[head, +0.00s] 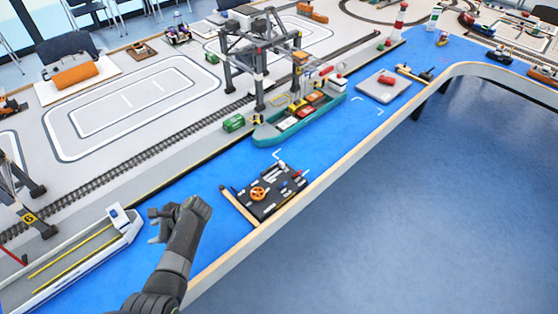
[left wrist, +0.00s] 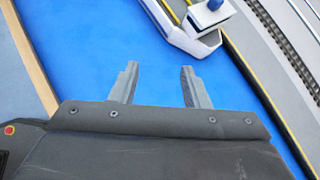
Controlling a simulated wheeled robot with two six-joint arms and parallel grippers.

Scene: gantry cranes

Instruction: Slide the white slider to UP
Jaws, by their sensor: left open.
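A black control panel (head: 268,207) lies on the blue surface near the table's front edge in the head view. It carries an orange wheel (head: 258,194), small red parts and several small white parts. I cannot tell which white part is the slider, nor its position. My left gripper (head: 154,226) is to the left of the panel, apart from it, above the blue surface. In the left wrist view its two fingers (left wrist: 160,72) are spread with only blue surface between them. The panel is not in the left wrist view. My right gripper is not in view.
A long grey-white ship (head: 75,262) lies left of my left gripper; its bow also shows in the left wrist view (left wrist: 185,35). A teal cargo ship (head: 290,125) and a dark gantry crane (head: 258,60) stand beyond the panel. Blue surface between gripper and panel is clear.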

